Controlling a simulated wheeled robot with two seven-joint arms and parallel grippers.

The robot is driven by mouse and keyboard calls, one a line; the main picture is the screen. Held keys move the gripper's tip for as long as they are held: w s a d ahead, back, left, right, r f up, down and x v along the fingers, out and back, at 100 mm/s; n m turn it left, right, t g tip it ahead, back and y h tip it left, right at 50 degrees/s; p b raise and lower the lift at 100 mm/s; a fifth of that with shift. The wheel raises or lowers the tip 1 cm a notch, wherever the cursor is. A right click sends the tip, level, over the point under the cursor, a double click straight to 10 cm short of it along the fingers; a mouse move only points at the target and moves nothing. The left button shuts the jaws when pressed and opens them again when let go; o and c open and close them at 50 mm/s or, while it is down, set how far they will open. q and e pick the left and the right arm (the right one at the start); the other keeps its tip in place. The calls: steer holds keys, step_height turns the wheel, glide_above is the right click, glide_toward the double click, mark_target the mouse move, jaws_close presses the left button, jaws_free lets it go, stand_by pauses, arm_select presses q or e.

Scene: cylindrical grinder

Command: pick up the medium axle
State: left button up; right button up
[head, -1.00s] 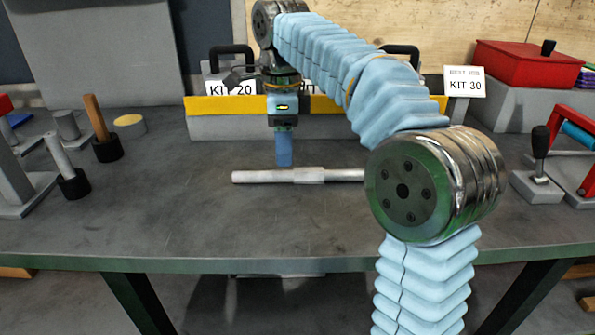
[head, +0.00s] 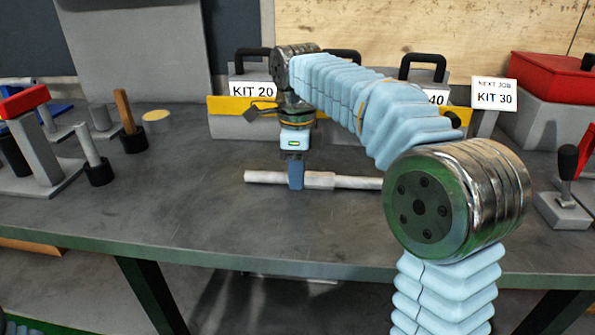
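A light grey stepped axle (head: 319,180), the only axle lying on the table, rests flat and runs left to right, thicker near its middle. Its right end is hidden behind my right arm. My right gripper (head: 296,178) points straight down over the axle, left of the thick part. A blue finger overlaps the axle and reaches about its lower edge. The gripper is seen side-on, so the gap between its fingers is hidden, and I cannot tell if it grips. My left gripper is not in view.
Grey kit cases with black handles stand behind a yellow-edged grey bin (head: 235,127). A KIT 30 sign (head: 494,94) and a red box (head: 550,82) are at back right. Upright rods in black bases (head: 98,172) stand left. The front table area is clear.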

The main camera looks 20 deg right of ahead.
jaws_close()
stand_by(1.0)
